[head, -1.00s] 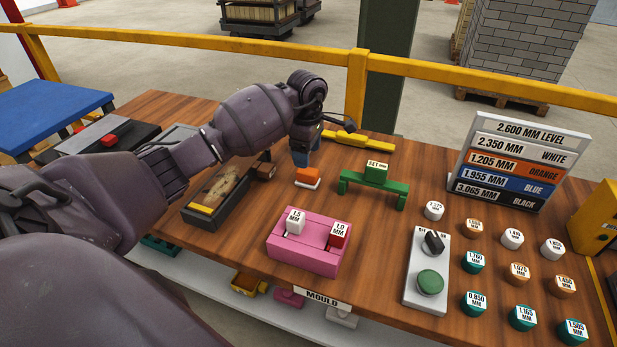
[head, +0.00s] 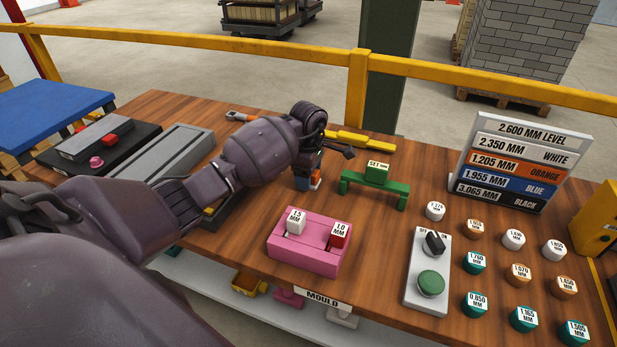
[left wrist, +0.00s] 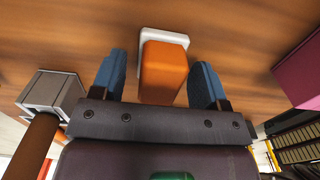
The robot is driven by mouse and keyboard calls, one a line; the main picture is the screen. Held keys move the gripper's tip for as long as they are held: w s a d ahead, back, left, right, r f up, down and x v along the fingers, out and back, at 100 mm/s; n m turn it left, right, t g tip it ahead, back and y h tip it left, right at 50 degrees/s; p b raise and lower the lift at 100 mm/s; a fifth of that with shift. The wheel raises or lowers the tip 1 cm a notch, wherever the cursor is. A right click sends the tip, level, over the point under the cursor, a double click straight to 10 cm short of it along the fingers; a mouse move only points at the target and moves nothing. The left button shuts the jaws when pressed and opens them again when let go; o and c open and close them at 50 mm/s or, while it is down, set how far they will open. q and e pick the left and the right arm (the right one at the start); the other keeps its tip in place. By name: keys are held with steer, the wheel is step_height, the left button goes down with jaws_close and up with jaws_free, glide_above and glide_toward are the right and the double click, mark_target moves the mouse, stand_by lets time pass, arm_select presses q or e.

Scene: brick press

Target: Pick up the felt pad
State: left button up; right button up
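The felt pad is an orange block (left wrist: 164,72) on a white base, lying on the wooden bench. In the left wrist view it sits between the two blue fingers of my left gripper (left wrist: 157,72). The fingers are open, with a clear gap on the left and a thin one on the right. In the head view my left gripper (head: 306,182) is low at the bench and hides most of the felt pad (head: 317,181). My right gripper is not in view.
A pink mould block (head: 305,258) stands in front of the gripper, and a green bridge-shaped gauge (head: 374,189) to its right. A yellow tool (head: 362,142) lies behind. In the wrist view a grey block with a brown handle (left wrist: 52,92) lies left of the gripper.

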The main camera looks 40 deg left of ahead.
arm_select(q)
steer(key=c, duration=0.8)
steer(key=shift+r, duration=0.15)
steer(key=shift+c, duration=0.2)
step_height(320, 180, up, 20)
steer(key=shift+p, duration=0.45)
